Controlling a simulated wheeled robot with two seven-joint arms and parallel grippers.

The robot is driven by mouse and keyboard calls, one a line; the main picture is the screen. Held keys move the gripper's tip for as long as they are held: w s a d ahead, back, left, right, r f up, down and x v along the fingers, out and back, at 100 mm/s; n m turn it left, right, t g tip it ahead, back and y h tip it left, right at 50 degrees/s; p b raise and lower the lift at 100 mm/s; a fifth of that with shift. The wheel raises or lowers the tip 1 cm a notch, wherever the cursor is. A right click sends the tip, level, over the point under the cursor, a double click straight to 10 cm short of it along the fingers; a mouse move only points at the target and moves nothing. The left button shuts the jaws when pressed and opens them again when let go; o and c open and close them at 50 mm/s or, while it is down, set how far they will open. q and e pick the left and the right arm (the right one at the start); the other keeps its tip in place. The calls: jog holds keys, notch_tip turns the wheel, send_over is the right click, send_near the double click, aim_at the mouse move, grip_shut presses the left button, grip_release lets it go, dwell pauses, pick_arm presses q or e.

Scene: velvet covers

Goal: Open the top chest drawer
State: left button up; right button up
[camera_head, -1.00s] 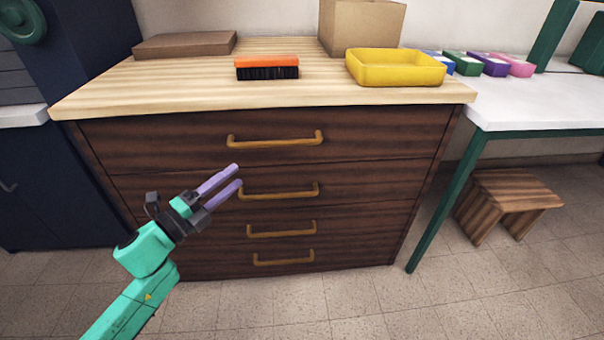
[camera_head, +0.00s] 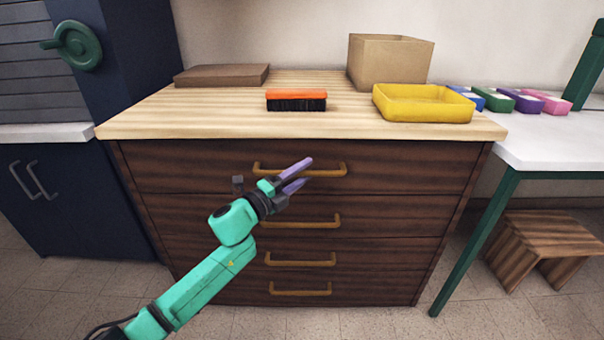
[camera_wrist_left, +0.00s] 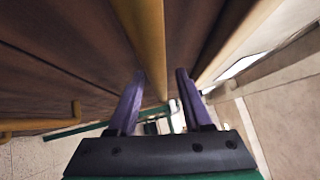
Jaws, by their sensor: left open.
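The chest of drawers is dark striped wood, and its top drawer (camera_head: 420,165) is shut. The top drawer's handle (camera_head: 338,173) is a yellow-brown bar across the middle of its front. My left gripper (camera_head: 306,172) is at this handle, with its two purple fingers open. In the left wrist view the handle bar (camera_wrist_left: 151,50) runs lengthwise into the gap between the spread fingers of the left gripper (camera_wrist_left: 160,74). I cannot tell whether either finger touches it. My right gripper is out of view.
Lower handles (camera_head: 318,221) stick out below. The chest's pale top (camera_head: 210,120) overhangs and holds an orange brush (camera_head: 296,100), a yellow tray (camera_head: 425,115), a cardboard box (camera_head: 390,62) and a brown slab (camera_head: 222,75). A white table and wooden stool (camera_head: 550,235) stand at right.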

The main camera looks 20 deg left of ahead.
pick_arm(q)
grip_shut()
dwell(1.4)
